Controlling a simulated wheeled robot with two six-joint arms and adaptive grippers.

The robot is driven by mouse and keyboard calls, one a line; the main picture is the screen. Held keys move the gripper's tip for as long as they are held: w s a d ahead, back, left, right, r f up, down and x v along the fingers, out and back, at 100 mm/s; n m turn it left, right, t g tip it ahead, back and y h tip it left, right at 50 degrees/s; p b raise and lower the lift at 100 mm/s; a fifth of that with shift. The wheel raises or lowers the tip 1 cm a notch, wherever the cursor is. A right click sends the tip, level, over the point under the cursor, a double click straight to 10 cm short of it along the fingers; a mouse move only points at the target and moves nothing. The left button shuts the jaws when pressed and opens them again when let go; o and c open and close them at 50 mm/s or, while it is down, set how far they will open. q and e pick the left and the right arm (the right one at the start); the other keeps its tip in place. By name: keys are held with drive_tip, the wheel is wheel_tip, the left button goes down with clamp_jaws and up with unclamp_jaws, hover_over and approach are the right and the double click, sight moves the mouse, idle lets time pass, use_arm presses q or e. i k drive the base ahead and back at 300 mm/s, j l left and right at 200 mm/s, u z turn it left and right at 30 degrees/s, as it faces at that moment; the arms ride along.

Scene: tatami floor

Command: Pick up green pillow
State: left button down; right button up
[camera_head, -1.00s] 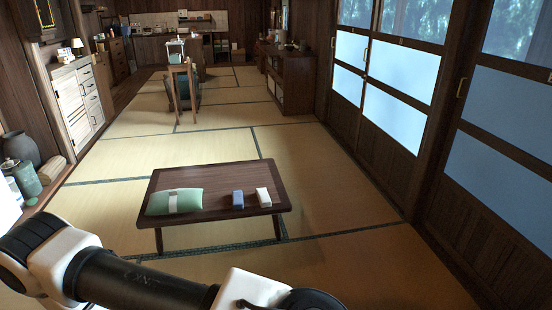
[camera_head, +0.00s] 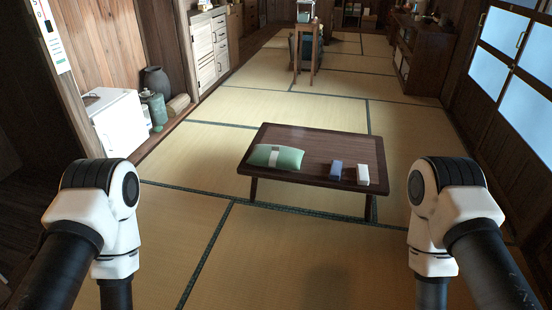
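The green pillow (camera_head: 288,159) with a pale band around its middle lies flat on the left part of a low dark wooden table (camera_head: 310,141). The table stands on the tatami ahead of me. Both of my arms show at the lower left and lower right, bent downward. Their grippers are below the picture's edge and out of view. Nothing touches the pillow.
A blue box (camera_head: 336,170) and a white box (camera_head: 363,174) stand on the table right of the pillow. Bare tatami (camera_head: 270,250) lies between me and the table. A chair (camera_head: 305,50) stands behind it. A white appliance (camera_head: 117,122) is at left, sliding doors at right.

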sight(278, 157)
drive_tip(key=i+l+z, duration=0.1)
drive_tip(key=i+l, duration=0.15)
drive_tip(key=i, duration=0.55)
drive_tip(key=i+l, duration=0.2)
drive_tip(key=i, duration=0.65)
drive_tip(key=i+l+z, duration=0.15)
drive_tip(key=i, duration=0.7)
drive_tip(key=i+l, duration=0.2)
drive_tip(key=i, duration=0.65)
drive_tip(key=l+z, duration=0.05)
